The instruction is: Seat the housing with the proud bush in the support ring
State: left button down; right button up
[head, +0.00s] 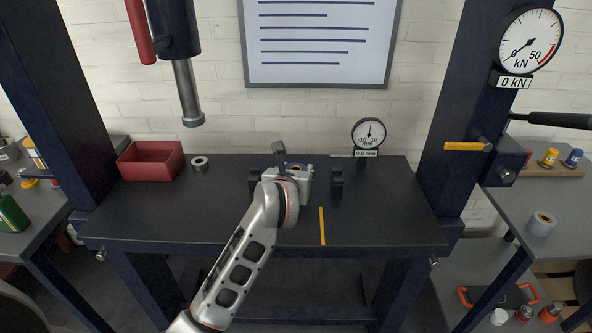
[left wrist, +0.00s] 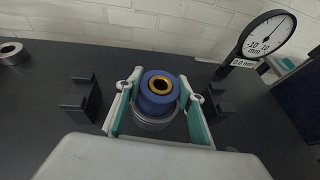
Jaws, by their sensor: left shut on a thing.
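My left gripper (head: 297,172) is over the middle of the bench, between two black notched blocks. In the left wrist view the gripper (left wrist: 160,105) is shut on a blue housing (left wrist: 149,99) with a brass-coloured bush (left wrist: 161,85) in its top. The housing looks upright. A grey metal round (left wrist: 153,123) shows just below the blue part; I cannot tell whether it is a ring under the housing or how far they are seated. In the head view the gripper mostly hides the housing. A separate metal ring (head: 200,163) lies at the back left. My right gripper is out of view.
The black blocks (left wrist: 81,99) and (left wrist: 213,101) stand close on either side. A dial gauge (head: 369,134) stands behind right. A red bin (head: 150,160) is at the back left, near the overhead press ram (head: 188,95). A yellow strip (head: 322,226) lies in front; the front left bench is clear.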

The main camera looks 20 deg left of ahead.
pick_arm(q)
jog(key=c, duration=1.2)
grip_release()
jog(key=shift+r, duration=0.15)
jog(key=shift+c, duration=0.2)
jog(key=shift+f, duration=0.25)
jog(key=v, duration=1.2)
grip_shut()
